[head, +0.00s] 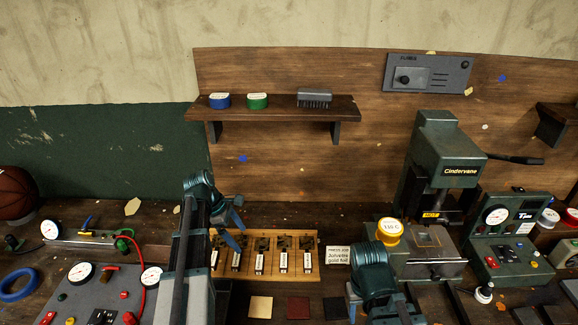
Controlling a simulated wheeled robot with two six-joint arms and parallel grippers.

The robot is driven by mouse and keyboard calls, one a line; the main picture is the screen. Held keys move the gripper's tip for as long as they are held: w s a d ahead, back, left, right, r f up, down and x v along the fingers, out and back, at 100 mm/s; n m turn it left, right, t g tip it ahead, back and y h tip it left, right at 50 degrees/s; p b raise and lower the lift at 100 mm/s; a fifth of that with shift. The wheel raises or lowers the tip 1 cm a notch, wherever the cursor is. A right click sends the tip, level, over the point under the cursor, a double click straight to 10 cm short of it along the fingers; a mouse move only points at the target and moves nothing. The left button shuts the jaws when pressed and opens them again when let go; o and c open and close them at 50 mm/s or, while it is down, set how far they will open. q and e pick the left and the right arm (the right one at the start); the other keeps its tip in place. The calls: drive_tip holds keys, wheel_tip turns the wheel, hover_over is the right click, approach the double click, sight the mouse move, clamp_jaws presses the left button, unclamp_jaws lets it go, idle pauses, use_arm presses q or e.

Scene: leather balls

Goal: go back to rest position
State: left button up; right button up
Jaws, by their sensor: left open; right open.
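My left gripper (235,222) is open and empty. Its fingers show above the left end of a wooden rack (310,272) that holds several dark stamps with white tags (260,262). My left arm hides part of the rack's left end. My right gripper (352,302) is only partly visible beside my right arm, low in the picture, right of the rack and below a small card (338,256). It is open, and I see nothing held in it.
A basketball (14,192) and a blue ring (18,285) are at the left. Leather squares (298,307) lie in front of the rack.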

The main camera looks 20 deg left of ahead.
use_arm(q)
drive_tip(key=s+d+f+m+y, duration=0.1)
drive_tip(key=s+d+m+y, duration=0.1)
drive_tip(key=s+d+m, duration=0.3)
drive_tip(key=s+d+f+m+g+y+b, duration=0.1)
drive_tip(key=s+d+m, duration=0.4)
drive_tip(key=d+m, duration=0.6)
drive_tip(key=s+d+f+m+y+b, duration=0.1)
drive_tip(key=s+d+m+y, duration=0.1)
drive_tip(key=s+d+m, duration=0.3)
drive_tip(key=shift+d+f+m+y, duration=0.35)
drive_tip(key=shift+d+m, duration=1.55)
drive_tip(key=shift+d, duration=1.5)
use_arm(e)
drive_tip(key=shift+f, duration=1.05)
use_arm(q)
drive_tip(key=shift+s, duration=0.15)
